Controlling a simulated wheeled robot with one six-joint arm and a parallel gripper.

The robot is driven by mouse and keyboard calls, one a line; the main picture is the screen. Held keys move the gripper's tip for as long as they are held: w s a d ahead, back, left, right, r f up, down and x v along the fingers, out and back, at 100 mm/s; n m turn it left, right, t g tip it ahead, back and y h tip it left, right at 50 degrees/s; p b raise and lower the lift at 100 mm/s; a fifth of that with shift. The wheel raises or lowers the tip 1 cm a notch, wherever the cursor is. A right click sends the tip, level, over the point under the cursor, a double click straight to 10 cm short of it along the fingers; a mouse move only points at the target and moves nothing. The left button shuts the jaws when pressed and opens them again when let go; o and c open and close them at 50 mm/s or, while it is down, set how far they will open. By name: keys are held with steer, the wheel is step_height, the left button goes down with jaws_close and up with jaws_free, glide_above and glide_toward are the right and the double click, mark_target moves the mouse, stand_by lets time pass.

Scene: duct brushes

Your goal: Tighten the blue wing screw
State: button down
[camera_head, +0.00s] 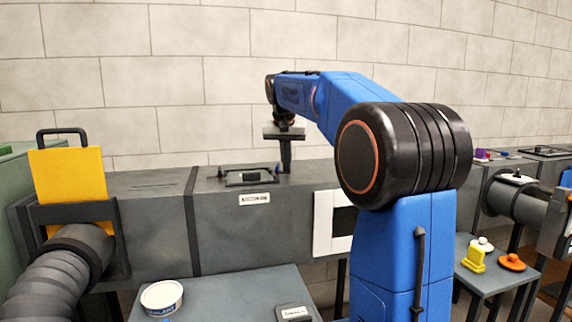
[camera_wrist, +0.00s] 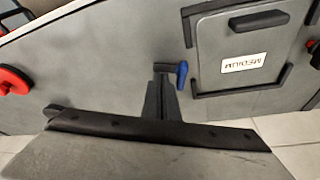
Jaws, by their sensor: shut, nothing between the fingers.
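In the wrist view the blue wing screw (camera_wrist: 182,74) stands beside the left edge of a dark hatch (camera_wrist: 255,45). In the head view the small blue screw (camera_head: 279,168) shows at the right end of the hatch on top of the grey duct. My gripper (camera_wrist: 167,69) is shut and empty, pointing down. Its fingertips are right beside the blue screw in the wrist view; I cannot tell if they touch it. In the head view my gripper (camera_head: 286,168) also reaches down to the duct top by the screw. The fingers partly hide the screw's surroundings.
The grey duct (camera_head: 150,225) runs along the wall. A yellow plate (camera_head: 68,185) with a handle stands upright at the left. A sealant tub (camera_head: 161,298) sits on the front table. In the wrist view a red knob (camera_wrist: 12,81) is at the left.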

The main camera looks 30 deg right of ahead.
steer(key=m, duration=0.3)
steer(key=s+m+g+h, duration=0.1)
steer(key=shift+s+a+m, duration=0.1)
steer(key=shift+a+m, duration=0.2)
steer(key=m, duration=0.2)
steer(key=a+m+g, duration=0.1)
steer(key=m, duration=0.1)
steer(key=s+m+g, duration=0.1)
steer(key=m, duration=0.1)
steer(key=shift+a, duration=0.2)
steer(key=shift+s+a, duration=0.15)
steer(key=shift+a, duration=1.1)
steer(key=shift+w, duration=0.4)
